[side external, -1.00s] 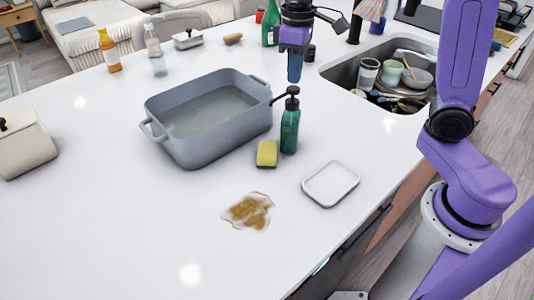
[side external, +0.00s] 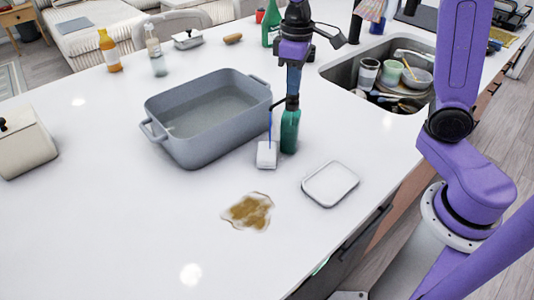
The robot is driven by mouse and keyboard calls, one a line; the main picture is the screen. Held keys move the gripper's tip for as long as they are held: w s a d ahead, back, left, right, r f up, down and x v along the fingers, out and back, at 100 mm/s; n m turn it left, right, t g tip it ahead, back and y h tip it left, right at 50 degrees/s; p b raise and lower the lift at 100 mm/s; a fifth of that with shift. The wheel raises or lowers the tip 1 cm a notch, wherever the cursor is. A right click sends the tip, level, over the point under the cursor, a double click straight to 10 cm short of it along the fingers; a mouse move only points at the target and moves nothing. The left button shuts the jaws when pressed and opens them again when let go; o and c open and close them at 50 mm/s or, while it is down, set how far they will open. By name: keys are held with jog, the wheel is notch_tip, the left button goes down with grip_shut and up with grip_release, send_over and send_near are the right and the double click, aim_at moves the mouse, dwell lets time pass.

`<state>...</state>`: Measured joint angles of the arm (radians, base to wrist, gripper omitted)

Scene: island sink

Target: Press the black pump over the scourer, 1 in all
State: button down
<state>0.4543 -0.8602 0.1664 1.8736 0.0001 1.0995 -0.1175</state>
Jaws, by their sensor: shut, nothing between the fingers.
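A green bottle (side external: 289,134) with a black pump (side external: 287,104) stands upright on the white counter. My gripper (side external: 292,94) is shut, pointing down on top of the pump head, which looks pushed down. A thin blue stream (side external: 270,128) runs from the nozzle down to the scourer (side external: 266,155). The scourer lies just left of the bottle's foot, and its top now looks white. Nothing is held between my fingers.
A grey roasting pan (side external: 205,120) stands close to the left of the bottle. A white-rimmed tray (side external: 330,184) and a brown spill (side external: 249,211) lie in front. The sink (side external: 385,75) with dishes is at the right. The front left counter is clear.

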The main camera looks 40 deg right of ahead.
jog(key=shift+r, duration=1.5)
jog(key=shift+r, duration=0.1)
notch_tip(320, 180, up, 6)
jog(key=shift+f, duration=0.1)
dwell(0.5)
jog(key=s+d+f+n, duration=0.1)
jog(key=s+f+n, duration=0.2)
jog(key=s, duration=1)
jog(key=s+f+n, duration=0.3)
jog(key=s+f, duration=0.6)
jog(key=s, duration=0.3)
jog(key=shift+s+d+f+n, duration=0.3)
jog(key=shift+s+d, duration=0.05)
